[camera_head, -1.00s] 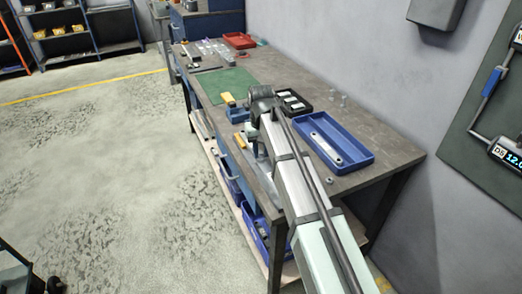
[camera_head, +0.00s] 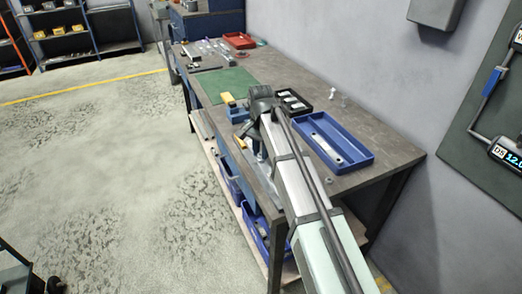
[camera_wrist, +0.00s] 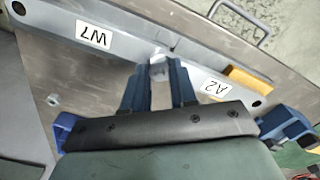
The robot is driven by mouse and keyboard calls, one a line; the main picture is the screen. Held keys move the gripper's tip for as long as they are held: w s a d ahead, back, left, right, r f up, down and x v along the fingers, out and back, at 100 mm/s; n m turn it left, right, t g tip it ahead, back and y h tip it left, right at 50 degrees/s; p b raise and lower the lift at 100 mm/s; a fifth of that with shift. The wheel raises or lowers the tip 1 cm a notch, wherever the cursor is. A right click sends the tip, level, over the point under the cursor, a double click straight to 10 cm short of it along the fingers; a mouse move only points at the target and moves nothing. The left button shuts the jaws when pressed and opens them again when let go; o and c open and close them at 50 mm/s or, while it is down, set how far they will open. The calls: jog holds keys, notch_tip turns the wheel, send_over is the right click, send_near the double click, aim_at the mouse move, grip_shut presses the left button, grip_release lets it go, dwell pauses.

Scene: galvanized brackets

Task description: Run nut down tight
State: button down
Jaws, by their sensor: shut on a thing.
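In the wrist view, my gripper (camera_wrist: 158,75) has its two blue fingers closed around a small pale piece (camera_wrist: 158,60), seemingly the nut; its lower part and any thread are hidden. It is at the edge of a long grey metal bracket labelled W7 (camera_wrist: 120,42) and A2 (camera_wrist: 218,92). I cannot tell how far down the nut sits. In the head view, my own arm covers most of the gripper and the work.
A yellow-orange piece (camera_wrist: 247,82) and a blue clamp-like part (camera_wrist: 290,127) lie close on the right. On the bench (camera_head: 385,140) are a blue tray (camera_head: 360,163) with a metal strip, a black tray (camera_head: 306,108) and a green mat (camera_head: 225,84). A small loose part (camera_head: 330,182) lies near the front.

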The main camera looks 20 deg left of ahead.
jog(key=c, duration=0.8)
grip_release()
